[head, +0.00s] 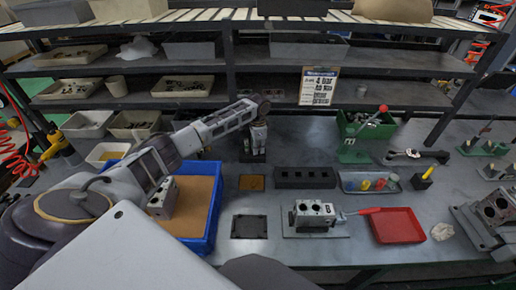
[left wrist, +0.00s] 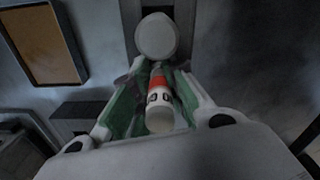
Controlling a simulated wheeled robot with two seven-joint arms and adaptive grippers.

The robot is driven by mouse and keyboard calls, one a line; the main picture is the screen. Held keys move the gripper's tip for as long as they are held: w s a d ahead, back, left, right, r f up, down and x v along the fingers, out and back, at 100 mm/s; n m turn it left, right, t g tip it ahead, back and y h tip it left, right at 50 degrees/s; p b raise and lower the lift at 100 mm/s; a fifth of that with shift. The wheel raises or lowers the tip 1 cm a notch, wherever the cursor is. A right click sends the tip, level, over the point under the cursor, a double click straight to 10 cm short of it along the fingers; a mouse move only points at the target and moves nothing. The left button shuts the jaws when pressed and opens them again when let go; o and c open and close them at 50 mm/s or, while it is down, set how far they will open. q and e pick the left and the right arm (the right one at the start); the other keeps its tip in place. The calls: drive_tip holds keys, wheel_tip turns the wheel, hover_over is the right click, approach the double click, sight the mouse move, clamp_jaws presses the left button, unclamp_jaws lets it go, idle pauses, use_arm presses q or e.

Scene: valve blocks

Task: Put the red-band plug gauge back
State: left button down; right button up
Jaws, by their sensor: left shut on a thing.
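The red-band plug gauge (left wrist: 158,95) shows in the left wrist view, with pale round ends and a red band round its middle. My left gripper (left wrist: 150,100) is shut on it, with its green-lined fingers on both sides. In the head view my left gripper (head: 257,138) points down over the back of the bench, at a small dark stand (head: 252,157). The gauge cannot be made out clearly there, and I cannot tell whether it touches the stand. My right gripper is not in view.
A black block with holes (head: 305,178), a tan pad (head: 252,183) and a clear tray of coloured pieces (head: 369,182) lie in front. A valve block (head: 314,215) and a red tray (head: 397,226) are nearer. A blue bin (head: 212,218) stands left. Shelves (head: 340,65) rise behind.

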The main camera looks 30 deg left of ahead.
use_arm(q)
drive_tip(key=shift+f, duration=0.1)
drive_tip(key=c, duration=1.4)
unclamp_jaws()
drive_tip(key=shift+c, duration=0.2)
wheel_tip(320, 180, up, 12)
drive_tip(key=shift+r, duration=0.1)
